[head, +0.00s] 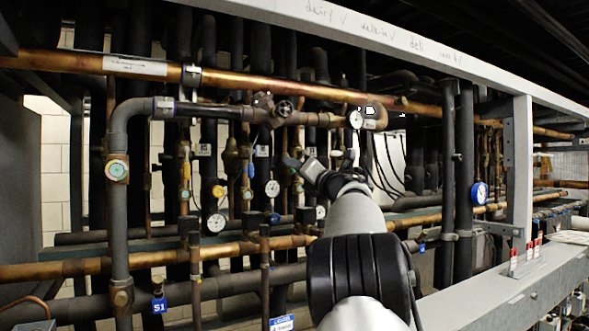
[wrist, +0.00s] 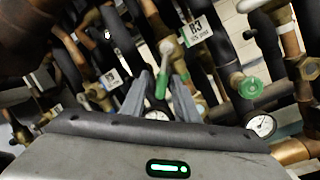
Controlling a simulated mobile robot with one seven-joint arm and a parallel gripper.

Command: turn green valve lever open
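In the wrist view a green valve lever (wrist: 161,84) hangs below a pale valve stem (wrist: 166,47). It shows in the gap between the two grey fingers of my gripper (wrist: 160,88), nearer the left finger. The fingers are apart, and I cannot tell whether either touches the lever. A round green cap (wrist: 249,87) sits on a fitting further right. In the head view my gripper (head: 320,158) reaches in among the pipes near the middle. I cannot make out the green lever there; the gripper and arm may hide it.
Copper pipes (head: 90,64) and dark insulated pipes cross the rack around my gripper. A white gauge (wrist: 262,125) is to the right in the wrist view. A label marked B3 (wrist: 196,31) hangs above. A grey steel post (head: 521,165) stands right. Room around the gripper is tight.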

